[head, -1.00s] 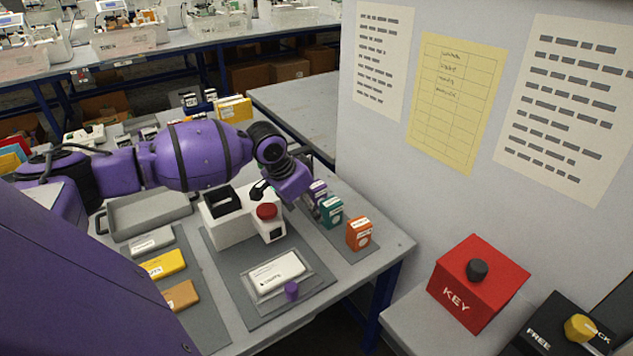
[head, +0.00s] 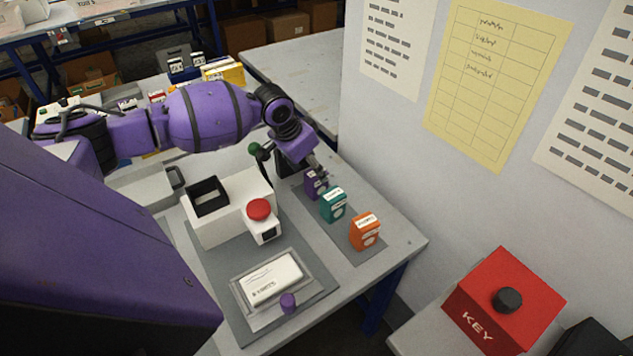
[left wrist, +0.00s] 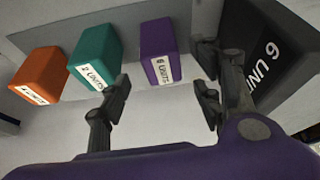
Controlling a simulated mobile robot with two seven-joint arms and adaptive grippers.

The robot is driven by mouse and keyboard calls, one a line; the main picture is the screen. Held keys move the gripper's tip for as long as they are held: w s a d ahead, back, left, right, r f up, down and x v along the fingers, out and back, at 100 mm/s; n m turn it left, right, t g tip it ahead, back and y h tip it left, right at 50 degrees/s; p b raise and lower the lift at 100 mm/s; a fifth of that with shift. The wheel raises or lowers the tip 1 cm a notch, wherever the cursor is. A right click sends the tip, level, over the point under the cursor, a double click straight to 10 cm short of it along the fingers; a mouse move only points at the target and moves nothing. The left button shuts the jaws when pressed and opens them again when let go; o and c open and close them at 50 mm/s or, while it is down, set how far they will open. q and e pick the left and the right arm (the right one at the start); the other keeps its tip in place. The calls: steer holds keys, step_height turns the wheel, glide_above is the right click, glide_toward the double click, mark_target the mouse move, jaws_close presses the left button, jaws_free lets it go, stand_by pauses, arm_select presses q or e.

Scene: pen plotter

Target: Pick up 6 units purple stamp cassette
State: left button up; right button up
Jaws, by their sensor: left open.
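The purple stamp cassette (head: 314,184) stands at the back of a row on a grey strip. In the left wrist view the purple cassette (left wrist: 160,50) bears a white label that reads 6 UNITS. My left gripper (head: 318,168) is just above it in the head view, hiding part of its top. In the left wrist view my left gripper (left wrist: 162,95) is open, with the cassette ahead between its spread fingers and nothing held. My right gripper is not in view.
A teal cassette (head: 333,204) and an orange cassette (head: 365,231) stand in the same row. A white machine (head: 232,215) with a red button (head: 259,209) stands to the left.

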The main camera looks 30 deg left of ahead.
arm_select(q)
steer(key=x, duration=0.4)
steer(key=shift+w, duration=0.3)
steer(key=shift+a, duration=0.1)
steer(key=c, duration=1.3)
